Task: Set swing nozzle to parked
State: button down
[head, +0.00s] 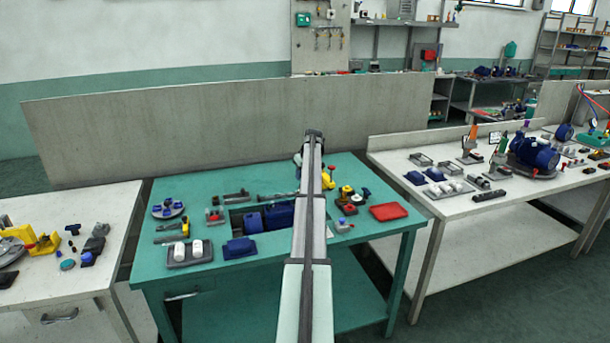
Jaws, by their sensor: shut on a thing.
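My arm reaches from the bottom of the head view over the teal bench (175,275), and its far end bends down behind my own long grey link. My gripper is hidden behind that link, so its jaws and what they touch do not show. A small yellow part (328,179) shows just right of the link near the bench's back; I cannot tell whether it belongs to the swing nozzle. I cannot clearly make out the swing nozzle or its parked position.
Blue pump bodies (278,215) lie in the bench's middle, partly behind my arm. A tray with white cylinders (196,249), a blue block (239,248) and a red tray (388,212) sit around them. White tables flank the bench; a grey panel (180,130) stands behind.

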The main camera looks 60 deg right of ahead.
jog(key=w+d+m+g+h, duration=0.2)
jog(key=w+m+g, duration=0.2)
jog(key=w+m, duration=0.5)
jog(key=shift+w+d+m, duration=0.15)
jog(key=shift+d+m, duration=0.15)
jog(key=shift+m, duration=1.2)
jog(key=c, duration=0.9)
grip_release()
jog(key=shift+o, duration=0.2)
jog(key=v, duration=1.3)
jog(key=shift+a+r, duration=0.3)
jog(key=shift+r, duration=0.05)
